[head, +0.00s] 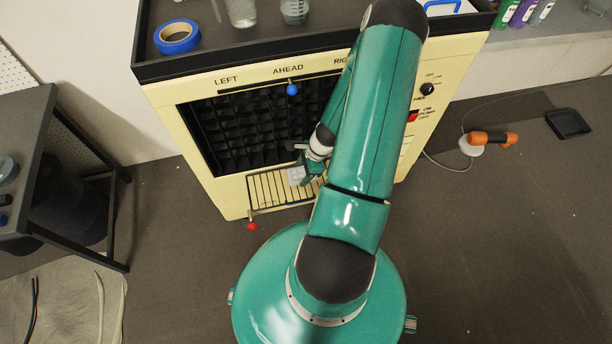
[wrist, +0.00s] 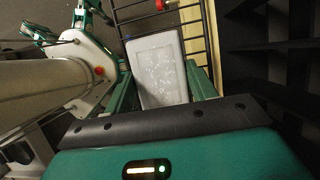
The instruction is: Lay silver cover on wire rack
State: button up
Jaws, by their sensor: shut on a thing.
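The silver cover (wrist: 158,60), a flat pale grey rectangle with rounded corners and a speckled face, sits between the two green fingers of my gripper (wrist: 163,88) in the wrist view. My gripper is shut on it. In the head view the cover (head: 296,175) is a small pale patch beside my gripper (head: 308,172), partly hidden by my arm. The wire rack (head: 265,190) projects from the low front of the cream cabinet, and the cover appears over its right part. In the wrist view the rack's dark bars (wrist: 192,28) run beyond the cover. I cannot tell whether they touch.
The cream cabinet (head: 215,170) has a dark grille opening (head: 240,125) behind the rack. A red knob (head: 252,226) sticks out below the rack, and a blue knob (head: 292,90) above the opening. A dark table (head: 30,130) stands left. The floor right of the cabinet is mostly clear.

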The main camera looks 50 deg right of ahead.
jog(key=shift+s+d+f, duration=0.2)
jog(key=shift+d+f, duration=0.3)
jog(key=shift+f, duration=0.15)
jog(key=shift+d+f, duration=0.2)
jog(key=shift+f, duration=1.6)
jog(key=shift+f, duration=0.15)
jog(key=o, duration=1.1)
jog(key=shift+o, duration=0.2)
jog(key=v, duration=1.2)
jog(key=shift+r, duration=0.25)
